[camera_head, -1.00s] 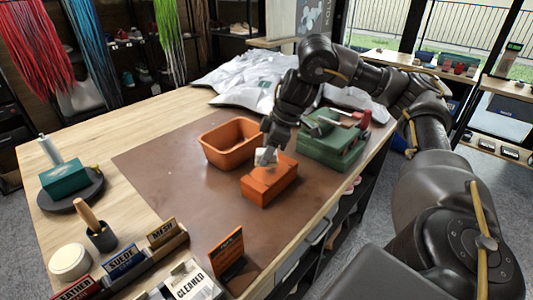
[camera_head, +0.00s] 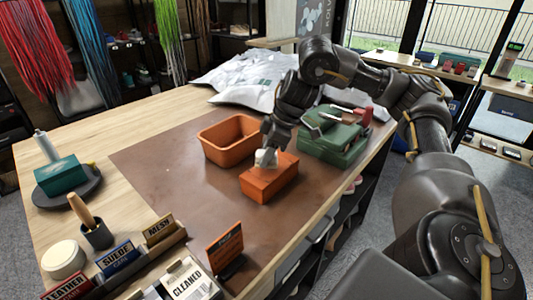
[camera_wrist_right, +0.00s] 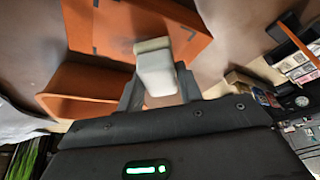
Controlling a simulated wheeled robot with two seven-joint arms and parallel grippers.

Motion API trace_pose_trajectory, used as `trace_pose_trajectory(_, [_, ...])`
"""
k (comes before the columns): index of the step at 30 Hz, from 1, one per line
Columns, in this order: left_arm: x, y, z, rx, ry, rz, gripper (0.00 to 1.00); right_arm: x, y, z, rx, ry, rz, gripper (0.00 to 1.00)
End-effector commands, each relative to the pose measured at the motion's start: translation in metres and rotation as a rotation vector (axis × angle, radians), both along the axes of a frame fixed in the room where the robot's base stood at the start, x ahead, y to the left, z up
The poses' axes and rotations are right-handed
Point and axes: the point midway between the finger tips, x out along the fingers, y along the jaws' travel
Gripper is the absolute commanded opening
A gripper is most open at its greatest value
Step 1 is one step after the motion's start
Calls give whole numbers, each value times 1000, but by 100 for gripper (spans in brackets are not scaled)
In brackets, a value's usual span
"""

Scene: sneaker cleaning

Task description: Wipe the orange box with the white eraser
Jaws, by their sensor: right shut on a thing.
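The orange box (camera_head: 268,185) lies on the brown mat (camera_head: 150,165), right of the orange bin. My right gripper (camera_head: 269,148) comes down over the box's back left part and is shut on the white eraser (camera_head: 266,158). The eraser is at the box's top near its back left edge; whether it touches cannot be told for sure. In the right wrist view the eraser (camera_wrist_right: 154,66) sits between the fingers, in front of the orange box (camera_wrist_right: 125,25). My left gripper is not in view.
The open orange bin (camera_head: 228,155) stands left of the gripper. A green toolbox (camera_head: 335,147) stands close on the right. White bags (camera_head: 245,82) lie behind. Signs and a brush holder (camera_head: 98,236) line the front left. The mat's left part is clear.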

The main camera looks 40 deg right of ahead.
Motion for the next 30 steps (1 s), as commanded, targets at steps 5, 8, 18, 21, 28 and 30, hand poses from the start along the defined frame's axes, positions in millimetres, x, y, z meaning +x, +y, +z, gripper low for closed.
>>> trace_pose_trajectory(5, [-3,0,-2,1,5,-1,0,0,0,-3,0,0,0,17])
trace_pose_trajectory(8, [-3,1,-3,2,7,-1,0,0,0,-5,0,0,0,17])
trace_pose_trajectory(18, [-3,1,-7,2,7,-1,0,0,0,-11,0,0,0,17])
trace_pose_trajectory(21, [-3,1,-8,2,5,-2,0,0,0,-14,0,0,0,17])
trace_pose_trajectory(28, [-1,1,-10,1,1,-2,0,0,0,-18,0,0,0,17])
trace_pose_trajectory(30, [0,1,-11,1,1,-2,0,0,0,-20,0,0,0,17])
